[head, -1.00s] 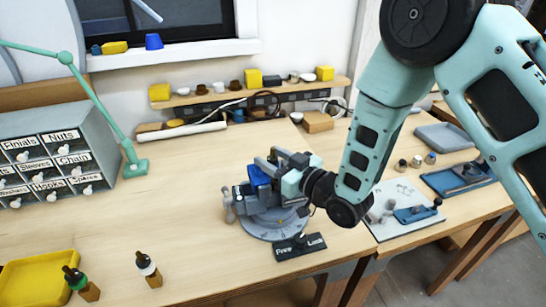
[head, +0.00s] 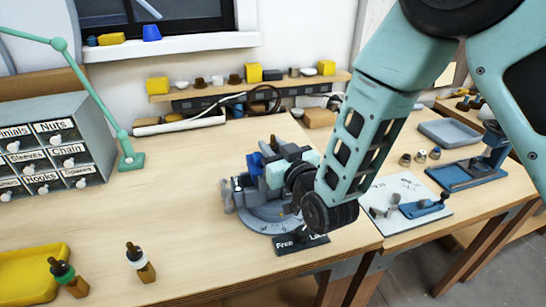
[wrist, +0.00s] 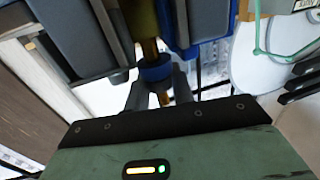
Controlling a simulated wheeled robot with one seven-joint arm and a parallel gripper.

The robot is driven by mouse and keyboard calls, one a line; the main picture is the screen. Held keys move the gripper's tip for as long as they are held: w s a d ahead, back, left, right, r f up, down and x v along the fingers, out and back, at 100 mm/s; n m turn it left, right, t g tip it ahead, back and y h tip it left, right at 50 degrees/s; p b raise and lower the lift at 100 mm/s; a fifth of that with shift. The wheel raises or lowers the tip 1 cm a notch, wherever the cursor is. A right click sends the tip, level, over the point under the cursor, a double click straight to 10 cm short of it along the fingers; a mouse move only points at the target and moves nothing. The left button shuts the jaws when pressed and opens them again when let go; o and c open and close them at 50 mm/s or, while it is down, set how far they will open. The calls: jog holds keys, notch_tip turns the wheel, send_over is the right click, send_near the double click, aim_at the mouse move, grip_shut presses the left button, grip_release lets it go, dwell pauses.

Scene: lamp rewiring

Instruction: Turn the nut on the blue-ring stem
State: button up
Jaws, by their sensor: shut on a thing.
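In the wrist view a brass stem (wrist: 149,46) comes down between dark grey vise jaws and carries a blue ring (wrist: 155,69). My gripper (wrist: 158,86) is shut around the stem just below the ring, and a brass end shows between its fingers. I cannot tell the nut apart from the stem there; the fingers cover that part. In the head view the grey and blue vise (head: 254,166) stands on a round grey turntable base (head: 262,222). My wrist reaches its right side and hides the fingertips and the stem.
A black Free/Lock plate (head: 300,244) lies before the vise. Two dropper bottles (head: 140,264) and a yellow tray (head: 30,270) are at the front left. Labelled drawers (head: 50,150) stand at the left. A white board (head: 410,225) with small parts lies to the right. The left table middle is clear.

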jog(key=m+t+h+b, duration=0.1)
jog(key=m+h, duration=0.1)
jog(key=m+h+b, duration=0.1)
jog(key=h+b, duration=0.1)
jog(key=h, duration=0.1)
jog(key=shift+a+f+m+t, duration=0.15)
jog(key=shift+a+m+t, duration=0.05)
jog(key=shift+m+t, duration=0.2)
jog(key=m+h+b, duration=0.1)
jog(key=h, duration=0.1)
jog(key=m+h, duration=0.1)
jog(key=h, duration=0.1)
jog(key=shift+m+h+b, duration=0.3)
jog(key=shift+h+b, duration=0.1)
jog(key=m+g+h+b, duration=0.1)
jog(key=m+h, duration=0.2)
jog(key=h, duration=0.2)
jog(key=shift+r+m+g+h, duration=0.15)
jog(key=shift+m+g+h, duration=0.65)
jog(key=shift+h, duration=0.4)
jog(key=shift+r+m+g+h, duration=0.15)
jog(key=shift+m+g+h, duration=0.45)
jog(key=shift+m+h, duration=0.5)
jog(key=shift+w+d+r+h, duration=0.1)
jog(key=shift+h, duration=0.3)
jog(key=o, duration=0.9)
jog(key=shift+o, duration=0.4)
